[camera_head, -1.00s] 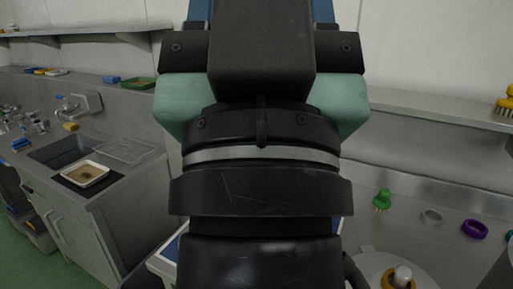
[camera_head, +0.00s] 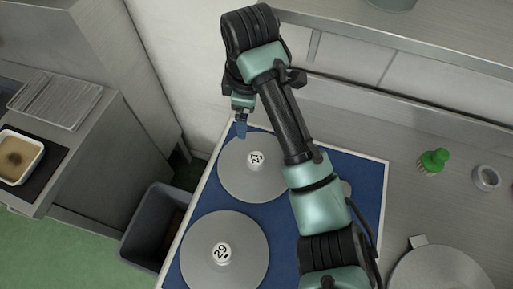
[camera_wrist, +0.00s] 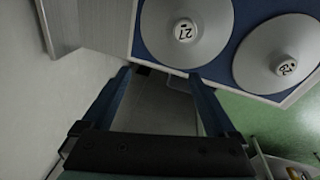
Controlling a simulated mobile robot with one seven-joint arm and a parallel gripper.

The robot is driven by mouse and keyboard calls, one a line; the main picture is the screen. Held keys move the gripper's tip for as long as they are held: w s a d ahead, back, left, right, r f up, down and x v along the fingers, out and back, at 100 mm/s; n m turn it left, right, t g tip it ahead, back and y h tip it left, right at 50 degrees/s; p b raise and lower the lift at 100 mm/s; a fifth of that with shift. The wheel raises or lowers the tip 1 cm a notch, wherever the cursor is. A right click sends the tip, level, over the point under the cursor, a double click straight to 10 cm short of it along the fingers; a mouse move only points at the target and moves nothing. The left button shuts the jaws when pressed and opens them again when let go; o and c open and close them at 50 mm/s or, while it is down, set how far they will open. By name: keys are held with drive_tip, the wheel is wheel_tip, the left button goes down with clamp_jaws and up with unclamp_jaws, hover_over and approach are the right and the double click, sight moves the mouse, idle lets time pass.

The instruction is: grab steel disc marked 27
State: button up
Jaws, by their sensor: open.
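The steel disc marked 27 (camera_head: 238,182) is a flat grey round with a white knob bearing the number. It lies on a blue board with a pale rim (camera_head: 368,185), and my arm passes over its right side. It also shows at the top of the wrist view (camera_wrist: 158,32). My gripper (camera_head: 241,130) is by the disc's far edge, at the board's far left corner. In the wrist view my gripper (camera_wrist: 160,72) has its two blue fingers apart with nothing between them. The disc lies beyond the fingertips, its knob outside the jaws.
A similar disc (camera_head: 205,262), its number apparently 29, lies nearer on the board. A grey bin (camera_head: 150,225) stands below left. The wall is close behind my gripper. A green brush (camera_head: 433,160) and a metal ring (camera_head: 486,178) lie on the steel counter at right.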

wheel_tip(320, 180, down, 2)
drive_tip(key=s+d+g, duration=0.2)
drive_tip(key=b, duration=0.5)
hover_over(257, 158)
drive_tip(key=shift+n+h, duration=0.3)
drive_tip(key=f, duration=0.7)
drive_tip(key=shift+w+a, duration=0.1)
drive_tip(key=shift+w, duration=0.1)
drive_tip(key=shift+s+f+p, duration=0.2)
drive_tip(key=shift+f+p, duration=0.3)
drive_tip(key=shift+f, duration=2.3)
drive_tip(key=shift+c, duration=0.3)
clamp_jaws()
drive_tip(key=shift+r, duration=0.1)
